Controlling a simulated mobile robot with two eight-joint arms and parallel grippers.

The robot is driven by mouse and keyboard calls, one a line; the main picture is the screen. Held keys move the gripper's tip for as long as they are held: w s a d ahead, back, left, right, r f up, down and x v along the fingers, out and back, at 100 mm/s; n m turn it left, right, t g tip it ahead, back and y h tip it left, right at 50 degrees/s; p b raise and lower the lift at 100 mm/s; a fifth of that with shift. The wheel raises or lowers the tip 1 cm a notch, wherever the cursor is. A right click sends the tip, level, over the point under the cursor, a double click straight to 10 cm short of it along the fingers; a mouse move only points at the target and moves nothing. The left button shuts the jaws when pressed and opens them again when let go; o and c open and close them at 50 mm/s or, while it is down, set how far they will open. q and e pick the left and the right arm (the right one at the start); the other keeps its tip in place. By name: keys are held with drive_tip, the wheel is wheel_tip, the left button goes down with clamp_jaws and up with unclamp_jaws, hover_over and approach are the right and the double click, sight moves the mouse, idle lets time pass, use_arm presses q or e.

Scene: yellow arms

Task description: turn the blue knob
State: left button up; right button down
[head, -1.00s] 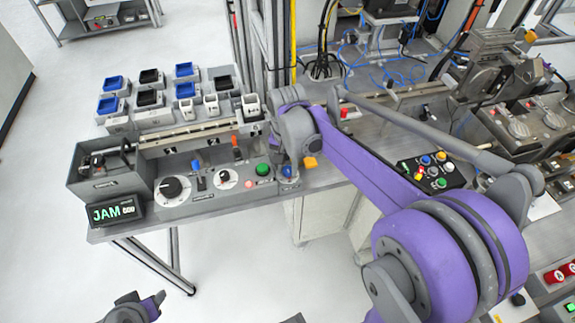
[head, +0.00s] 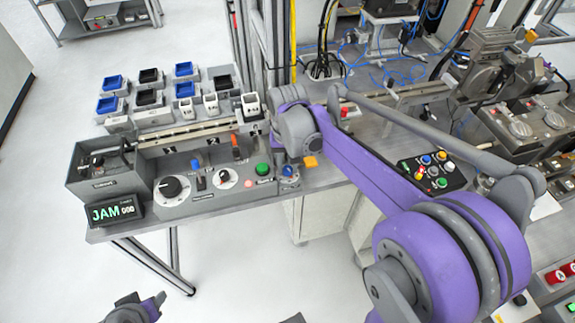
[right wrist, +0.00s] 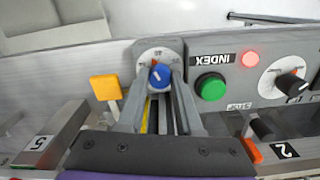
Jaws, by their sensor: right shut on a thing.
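The blue knob (right wrist: 161,75) sits on a white round dial at the end of the grey control panel in the right wrist view. It also shows in the head view (head: 288,171), just below my right arm's end. My right gripper (right wrist: 161,82) is shut on the blue knob, with one grey finger on each side of it. In the head view the right fingers are mostly hidden by the wrist. Part of my left arm's end (head: 140,308) shows at the bottom edge of the head view, away from the panel. Its jaws are not clear.
A green button (right wrist: 211,87) and a black dial knob (right wrist: 291,84) are right of the blue knob in the wrist view. A yellow block (right wrist: 106,88) stands close to its left. A display reading JAM (head: 115,211) is at the panel's left end.

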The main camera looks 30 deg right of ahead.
sight(288, 169)
drive_tip(key=n, duration=0.3)
drive_tip(key=shift+n, duration=2.1)
drive_tip(key=c, duration=0.8)
unclamp_jaws()
drive_tip(key=shift+c, duration=0.2)
wheel_tip(288, 169, up, 11)
drive_tip(key=shift+s+f, duration=0.1)
